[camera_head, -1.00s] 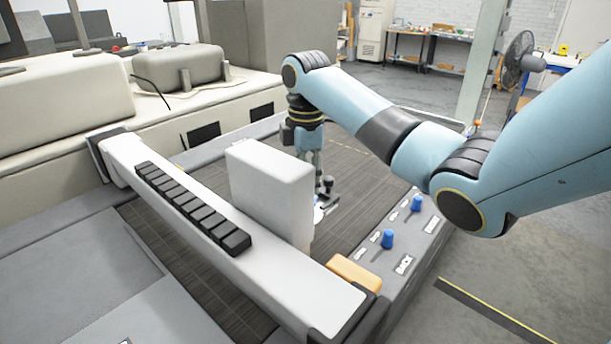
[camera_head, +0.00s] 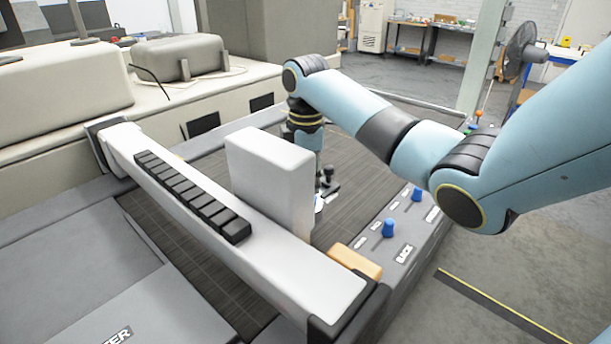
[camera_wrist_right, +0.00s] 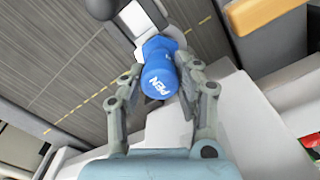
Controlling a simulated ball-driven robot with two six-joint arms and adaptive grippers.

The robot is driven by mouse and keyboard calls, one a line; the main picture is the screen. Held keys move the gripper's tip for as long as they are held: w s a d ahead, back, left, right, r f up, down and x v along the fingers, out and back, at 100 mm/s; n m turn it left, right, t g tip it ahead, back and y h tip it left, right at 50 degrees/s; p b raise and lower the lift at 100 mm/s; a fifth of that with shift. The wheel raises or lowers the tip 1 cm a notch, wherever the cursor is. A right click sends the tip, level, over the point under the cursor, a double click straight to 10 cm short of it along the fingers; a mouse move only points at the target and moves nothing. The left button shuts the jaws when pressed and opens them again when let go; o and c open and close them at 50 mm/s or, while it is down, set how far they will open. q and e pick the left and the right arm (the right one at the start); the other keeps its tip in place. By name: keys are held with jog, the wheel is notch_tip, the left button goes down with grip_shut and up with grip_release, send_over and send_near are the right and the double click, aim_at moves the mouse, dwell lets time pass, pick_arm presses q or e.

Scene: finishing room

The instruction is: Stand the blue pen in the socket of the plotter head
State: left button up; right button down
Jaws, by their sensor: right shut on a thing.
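The blue pen (camera_wrist_right: 160,72), with "PEN" lettered on its end, is between the fingers of my right gripper (camera_wrist_right: 163,75) in the right wrist view. The gripper is shut on it. The plotter head (camera_head: 268,185) is a tall white box on the gantry beam in the head view. My right gripper (camera_head: 325,186) is just behind and to the right of it, over the dark bed, partly hidden by it. The pen cannot be made out in the head view, and the socket cannot be made out in either view. My left gripper is not in view.
The white gantry beam (camera_head: 290,275) carries a row of black blocks (camera_head: 190,195). A panel with blue levers (camera_head: 389,228) and an orange block (camera_head: 354,261) lies along the right side. The dark bed (camera_head: 365,180) is bare right of the gripper.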

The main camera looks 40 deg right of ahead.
jog(key=c, duration=0.9)
grip_release()
jog(key=shift+r, duration=0.35)
notch_tip(320, 180, up, 7)
jog(key=shift+f, duration=0.1)
